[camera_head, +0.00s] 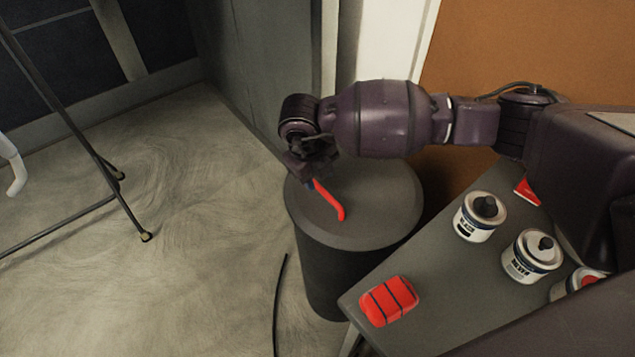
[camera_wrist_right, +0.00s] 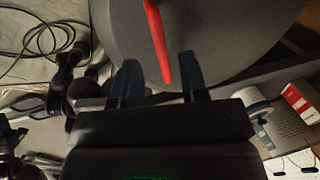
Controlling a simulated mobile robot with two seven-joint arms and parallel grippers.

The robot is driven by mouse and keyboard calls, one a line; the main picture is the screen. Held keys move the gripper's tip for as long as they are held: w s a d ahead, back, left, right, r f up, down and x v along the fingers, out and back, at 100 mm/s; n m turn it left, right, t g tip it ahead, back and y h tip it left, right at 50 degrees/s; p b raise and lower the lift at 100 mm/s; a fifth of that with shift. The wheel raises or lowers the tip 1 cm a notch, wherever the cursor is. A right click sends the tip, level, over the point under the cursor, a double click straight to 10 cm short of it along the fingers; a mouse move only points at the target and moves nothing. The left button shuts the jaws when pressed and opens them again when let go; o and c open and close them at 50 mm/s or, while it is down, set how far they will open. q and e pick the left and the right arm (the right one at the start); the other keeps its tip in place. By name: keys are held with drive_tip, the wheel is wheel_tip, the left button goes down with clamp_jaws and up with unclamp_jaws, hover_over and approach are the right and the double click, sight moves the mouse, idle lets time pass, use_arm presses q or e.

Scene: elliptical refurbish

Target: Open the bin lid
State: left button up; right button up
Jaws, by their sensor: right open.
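The bin (camera_head: 330,275) is a dark grey cylinder standing on the floor beside the table. Its flat round lid (camera_head: 385,205) lies on top and looks closed. A red bar-shaped handle (camera_head: 331,203) is on the lid; it also shows in the right wrist view (camera_wrist_right: 157,35). My right gripper (camera_head: 311,183) is over the lid at the far end of the handle. In the right wrist view its two dark fingers are apart, with the red handle's end between them (camera_wrist_right: 160,78). I cannot tell whether either finger touches it. My left gripper is not in view.
A grey table (camera_head: 440,300) stands close to the bin's right, holding white cans (camera_head: 480,217) and a red box-like item (camera_head: 389,301). A grey cabinet wall (camera_head: 265,70) is behind the bin. Thin dark stand legs (camera_head: 75,120) are at left. Floor between is mostly clear.

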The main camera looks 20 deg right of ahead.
sight(320, 187)
drive_tip(key=shift+w+d+f+b, duration=0.1)
drive_tip(key=shift+d+f+b, duration=0.1)
drive_tip(key=shift+f, duration=0.75)
drive_tip(key=shift+w+d+f+b, duration=0.1)
drive_tip(key=shift+d+f+b, duration=0.05)
drive_tip(key=shift+f, duration=0.75)
clamp_jaws()
